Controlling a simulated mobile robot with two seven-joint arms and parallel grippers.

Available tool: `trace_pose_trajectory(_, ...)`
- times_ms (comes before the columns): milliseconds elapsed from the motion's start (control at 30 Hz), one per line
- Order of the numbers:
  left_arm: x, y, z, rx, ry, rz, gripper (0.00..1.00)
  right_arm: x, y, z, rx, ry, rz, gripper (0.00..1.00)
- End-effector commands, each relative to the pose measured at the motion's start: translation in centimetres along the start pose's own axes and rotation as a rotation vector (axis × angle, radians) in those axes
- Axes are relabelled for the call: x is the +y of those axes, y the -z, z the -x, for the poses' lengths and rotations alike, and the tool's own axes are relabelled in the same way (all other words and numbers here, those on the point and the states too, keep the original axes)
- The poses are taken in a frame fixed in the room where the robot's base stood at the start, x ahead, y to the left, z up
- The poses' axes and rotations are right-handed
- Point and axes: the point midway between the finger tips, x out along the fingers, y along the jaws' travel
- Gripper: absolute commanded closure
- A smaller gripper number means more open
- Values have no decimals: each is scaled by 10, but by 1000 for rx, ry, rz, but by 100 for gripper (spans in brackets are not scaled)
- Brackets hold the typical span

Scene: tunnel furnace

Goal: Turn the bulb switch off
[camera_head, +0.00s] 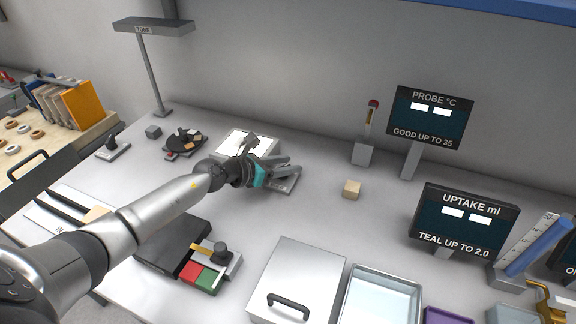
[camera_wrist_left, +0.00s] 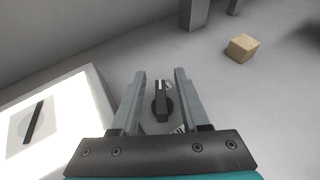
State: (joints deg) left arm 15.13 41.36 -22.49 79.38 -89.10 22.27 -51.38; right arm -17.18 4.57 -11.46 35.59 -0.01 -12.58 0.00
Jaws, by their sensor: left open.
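A dark rotary knob (camera_wrist_left: 162,101) with a white pointer line, which looks like the bulb switch, sits on a small grey plate in the left wrist view. The plate (camera_head: 287,187) shows partly under my left gripper in the head view, where the fingers hide the knob. My left gripper (camera_head: 293,168) is open and empty. Its two fingers (camera_wrist_left: 160,76) show on either side of the knob in the left wrist view. I cannot tell whether they touch it. My right gripper is not in view.
A bright lit panel (camera_wrist_left: 75,105) lies left of the knob. A small wooden cube (camera_head: 351,189) sits to the right, before a grey post (camera_head: 362,153) with a red top. A probe display (camera_head: 430,117) and uptake display (camera_head: 465,222) stand further right. A handled metal lid (camera_head: 300,270) lies in front.

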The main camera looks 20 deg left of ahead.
Motion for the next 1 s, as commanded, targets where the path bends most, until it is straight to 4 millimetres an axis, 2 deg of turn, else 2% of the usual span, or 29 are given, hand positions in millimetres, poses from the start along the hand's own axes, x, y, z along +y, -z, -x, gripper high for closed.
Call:
trace_pose_trajectory(367,0,0,-6,0,0,-1,55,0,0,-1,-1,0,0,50)
trace_pose_trajectory(767,0,0,-6,0,0,-1,98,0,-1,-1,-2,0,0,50)
trace_pose_trajectory(1000,0,0,-5,0,0,-1,100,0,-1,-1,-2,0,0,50)
